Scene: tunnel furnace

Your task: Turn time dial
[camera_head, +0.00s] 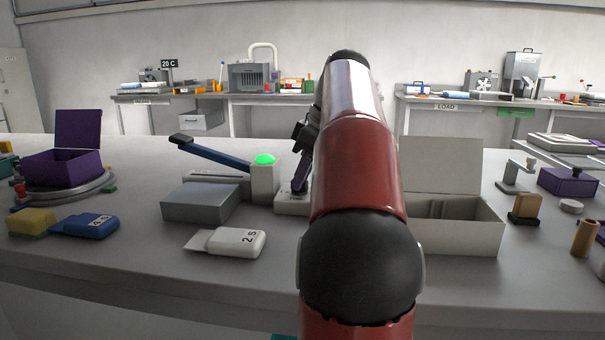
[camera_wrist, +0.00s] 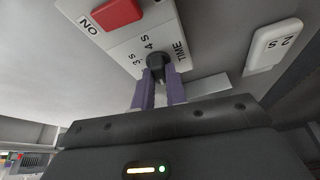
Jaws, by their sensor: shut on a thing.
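The time dial (camera_wrist: 157,60) is a dark knob on a white panel (camera_wrist: 125,58). The panel bears the marks "TIME", "4 S" and "3 S"; any other mark is hidden or out of view. My gripper (camera_wrist: 158,80) is shut on the dial, with one purple finger on each side of it. The panel also carries a red button (camera_wrist: 118,13) beside the lettering "ON". In the head view, my arm hides the dial and most of the panel; only the panel's left end (camera_head: 288,205) shows.
A grey furnace block with a blue lever (camera_head: 222,156) and a lit green lamp (camera_head: 264,159) stands left of the panel. A white "2 S" tag (camera_head: 236,242) lies in front. An open white box (camera_head: 455,225) stands at right, and a purple box (camera_head: 65,165) at far left.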

